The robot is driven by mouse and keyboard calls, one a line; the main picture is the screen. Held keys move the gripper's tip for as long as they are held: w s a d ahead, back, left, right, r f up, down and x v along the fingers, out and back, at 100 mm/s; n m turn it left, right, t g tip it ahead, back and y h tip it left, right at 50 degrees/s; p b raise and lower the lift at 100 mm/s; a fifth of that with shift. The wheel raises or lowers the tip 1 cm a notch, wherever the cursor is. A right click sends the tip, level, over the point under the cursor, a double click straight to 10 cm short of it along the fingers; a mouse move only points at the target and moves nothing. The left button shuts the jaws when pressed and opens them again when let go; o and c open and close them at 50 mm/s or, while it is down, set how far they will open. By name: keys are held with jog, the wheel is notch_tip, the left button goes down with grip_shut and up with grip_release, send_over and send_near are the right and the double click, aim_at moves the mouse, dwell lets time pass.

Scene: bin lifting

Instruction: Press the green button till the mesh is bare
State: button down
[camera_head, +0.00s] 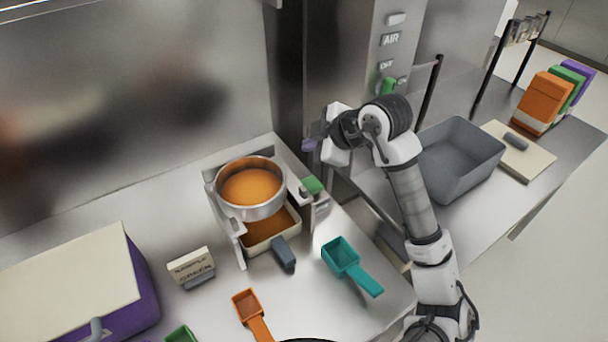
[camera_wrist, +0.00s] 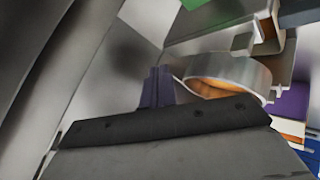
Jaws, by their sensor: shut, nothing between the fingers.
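A steel round sieve (camera_head: 251,211) sits in a metal stand, and orange powder (camera_head: 251,187) covers its mesh. A pale tray (camera_head: 265,249) below it also holds orange powder. The green button (camera_head: 313,185) is on top of a small block at the stand's right side. My gripper (camera_head: 309,145) is shut and empty, above and behind the button, apart from it. In the wrist view the closed fingers (camera_wrist: 157,88) show beside the sieve (camera_wrist: 250,72). A green patch at that view's top edge may be the button, but I cannot tell.
A purple box (camera_head: 140,280) stands left. A wall panel with a green switch (camera_head: 388,86) rises behind my arm. A grey bin (camera_head: 459,157) stands right.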

jog(key=shift+w+d+f, duration=0.1)
jog(key=shift+w+d, duration=0.05)
jog(key=shift+d, duration=0.3)
jog(key=b, duration=0.3)
send_over(305, 178)
jog(key=s+d, duration=0.2)
jog(key=s, duration=0.1)
jog(key=f, duration=0.7)
jog(key=shift+w+d+f, duration=0.2)
jog(key=shift+w+f, duration=0.05)
jog(key=shift+f+b, duration=0.35)
jog(key=shift+f, duration=0.3)
dwell(0.6)
jog(key=shift+f+b, duration=0.4)
